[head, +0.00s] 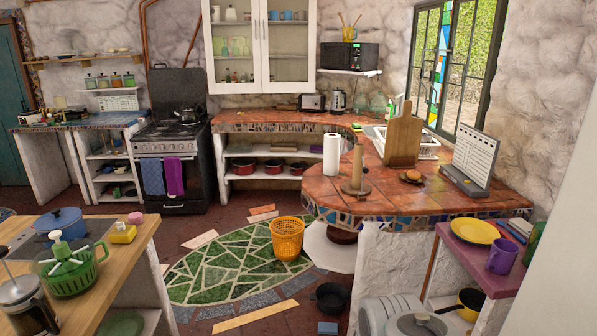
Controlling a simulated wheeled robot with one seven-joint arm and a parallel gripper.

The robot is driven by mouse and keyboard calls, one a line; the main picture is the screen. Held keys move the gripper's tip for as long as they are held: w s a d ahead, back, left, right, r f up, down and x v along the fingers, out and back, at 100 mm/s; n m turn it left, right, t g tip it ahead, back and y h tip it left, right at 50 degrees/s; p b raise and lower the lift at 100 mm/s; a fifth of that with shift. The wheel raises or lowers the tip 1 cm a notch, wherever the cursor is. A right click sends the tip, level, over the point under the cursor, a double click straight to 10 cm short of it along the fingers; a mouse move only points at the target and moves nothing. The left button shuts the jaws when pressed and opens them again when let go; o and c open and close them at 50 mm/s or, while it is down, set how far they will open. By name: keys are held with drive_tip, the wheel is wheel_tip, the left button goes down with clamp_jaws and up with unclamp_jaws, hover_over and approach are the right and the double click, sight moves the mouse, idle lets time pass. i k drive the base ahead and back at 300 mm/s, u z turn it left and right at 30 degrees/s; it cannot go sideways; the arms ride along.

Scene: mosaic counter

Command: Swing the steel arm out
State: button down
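I cannot make out a steel arm for certain in the head view. A wooden post (357,167) on a round base stands upright on the tiled counter (400,203), near its front edge. Any thin metal part on it is too small to tell. A white paper roll (331,157) stands upright just behind and left of the post, apart from it as far as I can see. My gripper is not in view.
A wooden board (403,137), a calendar-like stand (473,156) and a small round item (411,176) are on the counter. An orange basket (288,238) and a dark pot (330,298) are on the floor. The green mosaic floor (222,265) is mostly clear.

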sight(364, 170)
drive_tip(key=u, duration=0.4)
drive_tip(key=i, duration=2.4)
drive_tip(key=u, duration=0.45)
